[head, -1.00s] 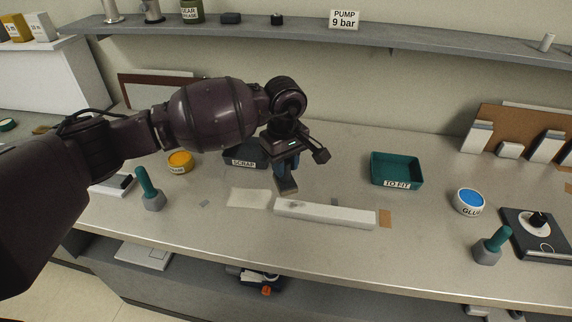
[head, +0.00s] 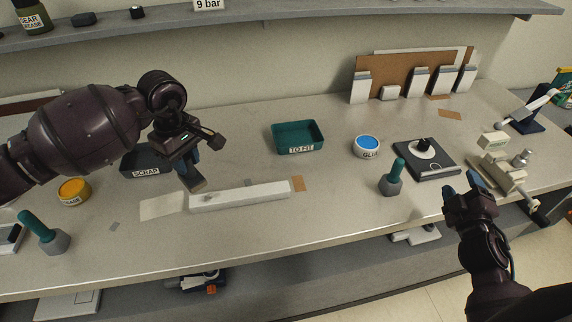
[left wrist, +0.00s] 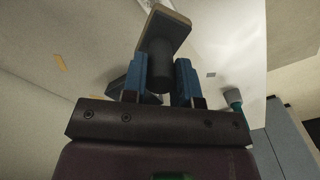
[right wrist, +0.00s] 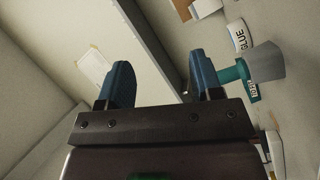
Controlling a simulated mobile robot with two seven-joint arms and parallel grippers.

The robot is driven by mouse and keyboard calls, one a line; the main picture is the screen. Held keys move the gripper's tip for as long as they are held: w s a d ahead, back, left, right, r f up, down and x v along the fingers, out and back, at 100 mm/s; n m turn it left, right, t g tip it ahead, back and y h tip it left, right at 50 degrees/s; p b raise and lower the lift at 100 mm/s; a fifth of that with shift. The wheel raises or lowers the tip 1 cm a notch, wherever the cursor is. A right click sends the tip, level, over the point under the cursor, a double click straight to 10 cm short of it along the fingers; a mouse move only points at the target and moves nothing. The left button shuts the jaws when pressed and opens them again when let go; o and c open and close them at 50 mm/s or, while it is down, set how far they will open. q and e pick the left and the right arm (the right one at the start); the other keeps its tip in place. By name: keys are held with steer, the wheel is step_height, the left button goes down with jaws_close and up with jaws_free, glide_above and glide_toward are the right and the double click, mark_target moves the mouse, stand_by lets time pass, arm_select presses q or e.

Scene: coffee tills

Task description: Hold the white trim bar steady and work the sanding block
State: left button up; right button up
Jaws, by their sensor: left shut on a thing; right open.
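The white trim bar (head: 245,195) lies on the bench, right of a pale sheet (head: 162,205). A dark smudge marks its top near the left end. My left gripper (head: 187,160) is shut on the dark handle of the sanding block (head: 196,184), at the bar's left end. In the left wrist view the block (left wrist: 164,32) sits beyond the blue fingers (left wrist: 164,78). I cannot tell whether it touches the bar. My right gripper (head: 467,190) is open and empty by the bench's front edge at right; its spread fingers show in the right wrist view (right wrist: 160,80).
A TO FIT tray (head: 298,150), glue pot (head: 367,151), teal-handled tool (head: 392,177) and black scale-like device (head: 427,158) stand right of the bar. A SCRAP tray (head: 138,172) is behind left. Bench in front is mostly clear.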

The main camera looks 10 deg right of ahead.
steer(key=w+d+r+n+t+h, duration=0.25)
steer(key=d+r, duration=0.45)
steer(key=r, duration=0.5)
steer(key=w+a+m+g, duration=0.2)
steer(key=w+a+m, duration=0.1)
steer(key=w+m, duration=0.55)
steer(key=w+a+m+g, duration=0.3)
steer(key=w+m, duration=0.5)
steer(key=m, duration=0.2)
steer(key=w+a+f+m+g+y, duration=0.2)
steer(key=w+a+f+m+y, duration=0.25)
steer(key=a, duration=0.45)
steer(key=m+g+y, duration=0.6)
steer(key=g+y, duration=0.3)
steer(key=g, duration=0.3)
glide_toward(276, 187)
steer(key=shift+w+a+f, duration=0.15)
steer(key=shift+w+f, duration=0.65)
steer(key=shift+f, duration=0.05)
steer(key=shift+s+a+f+g, duration=0.1)
steer(key=shift+s+a+g, duration=0.25)
steer(key=shift+s+g, duration=0.1)
steer(key=shift+a+f, duration=0.1)
steer(key=shift+f, duration=0.1)
steer(key=shift+x, duration=3.7)
jaws_close()
